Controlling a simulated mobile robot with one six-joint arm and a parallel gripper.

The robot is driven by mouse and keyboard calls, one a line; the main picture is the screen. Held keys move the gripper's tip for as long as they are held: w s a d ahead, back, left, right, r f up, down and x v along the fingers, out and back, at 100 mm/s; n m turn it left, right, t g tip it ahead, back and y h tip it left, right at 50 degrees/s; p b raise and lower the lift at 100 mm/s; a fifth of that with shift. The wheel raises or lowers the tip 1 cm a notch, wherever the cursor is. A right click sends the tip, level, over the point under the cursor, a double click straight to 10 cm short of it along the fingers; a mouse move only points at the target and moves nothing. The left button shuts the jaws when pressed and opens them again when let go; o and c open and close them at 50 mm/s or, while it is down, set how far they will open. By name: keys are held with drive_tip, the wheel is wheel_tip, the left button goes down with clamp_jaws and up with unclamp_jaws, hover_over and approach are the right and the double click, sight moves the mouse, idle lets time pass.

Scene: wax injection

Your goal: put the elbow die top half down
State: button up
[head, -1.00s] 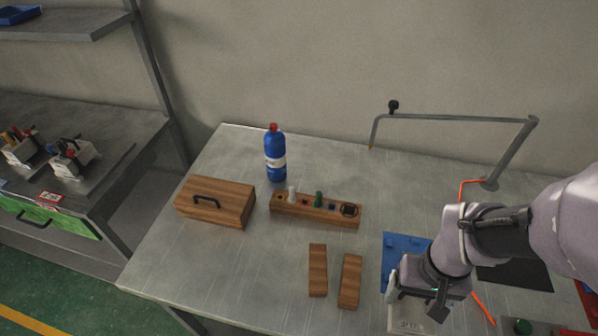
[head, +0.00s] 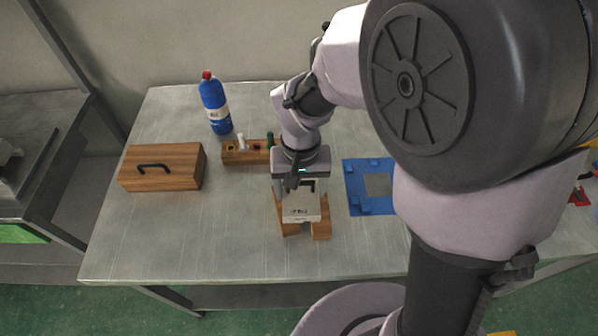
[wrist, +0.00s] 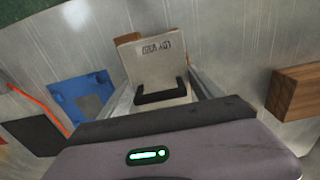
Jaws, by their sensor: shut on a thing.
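My gripper (head: 300,187) is shut on the elbow die top half (head: 301,207), a pale grey block with dark lettering on its face. In the head view the block is over the two wooden blocks (head: 320,229), which show beneath and beside it. I cannot tell whether it touches them. In the wrist view the die half (wrist: 150,62) sits between my fingers, with a dark bracket-shaped handle in front of its lettered face. My arm hides part of the table.
A blue fixture plate (head: 356,207) lies right of my gripper. A wooden box with a handle (head: 135,181), a blue bottle (head: 219,127) and a wooden tool holder (head: 237,157) stand to the left and behind. The table's front left is clear.

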sight(300, 192)
wheel_tip(300, 192, down, 2)
drive_tip(key=shift+f, duration=0.1)
drive_tip(key=shift+f+b, duration=0.45)
drive_tip(key=shift+b, duration=0.2)
drive_tip(key=shift+f, duration=0.1)
drive_tip(key=o, duration=2.1)
